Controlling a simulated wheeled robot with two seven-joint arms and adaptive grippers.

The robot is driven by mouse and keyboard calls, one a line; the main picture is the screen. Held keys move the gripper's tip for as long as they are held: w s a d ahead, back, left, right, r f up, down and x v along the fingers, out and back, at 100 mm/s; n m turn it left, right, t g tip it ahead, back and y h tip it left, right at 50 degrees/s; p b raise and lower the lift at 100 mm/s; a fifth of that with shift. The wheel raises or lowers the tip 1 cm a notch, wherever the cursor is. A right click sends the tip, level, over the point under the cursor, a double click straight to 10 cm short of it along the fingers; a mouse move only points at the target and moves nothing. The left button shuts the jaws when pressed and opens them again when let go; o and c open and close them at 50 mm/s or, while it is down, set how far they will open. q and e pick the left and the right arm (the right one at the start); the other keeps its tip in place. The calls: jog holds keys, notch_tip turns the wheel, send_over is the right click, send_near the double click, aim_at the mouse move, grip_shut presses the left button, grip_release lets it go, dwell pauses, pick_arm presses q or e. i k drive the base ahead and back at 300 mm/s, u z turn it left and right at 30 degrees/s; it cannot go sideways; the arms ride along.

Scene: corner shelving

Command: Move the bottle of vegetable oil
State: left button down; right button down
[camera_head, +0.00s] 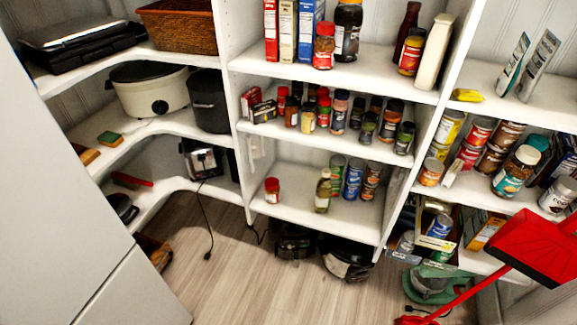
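A small clear bottle with yellowish-green contents (322,191), which looks like the vegetable oil, stands upright near the front edge of the lower shelf in the middle bay. A small jar with a red lid (272,190) stands to its left on the same shelf. Several tall cans (353,179) stand close behind it to the right. The bottle's label is too small to read. Neither of my grippers shows in the head view, and nothing touches the bottle.
The lower middle shelf (295,182) has bare room between the jar and the bottle. Spice jars (340,110) crowd the shelf above. Black appliances (347,258) sit on the floor below. A red dustpan (535,245) stands at the right. The wooden floor (240,285) in front is clear.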

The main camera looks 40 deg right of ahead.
aim_at(323, 186)
jog(key=u, duration=0.15)
jog(key=i, duration=0.75)
jog(key=z, duration=0.5)
jog(key=i, duration=0.5)
jog(key=z, duration=0.4)
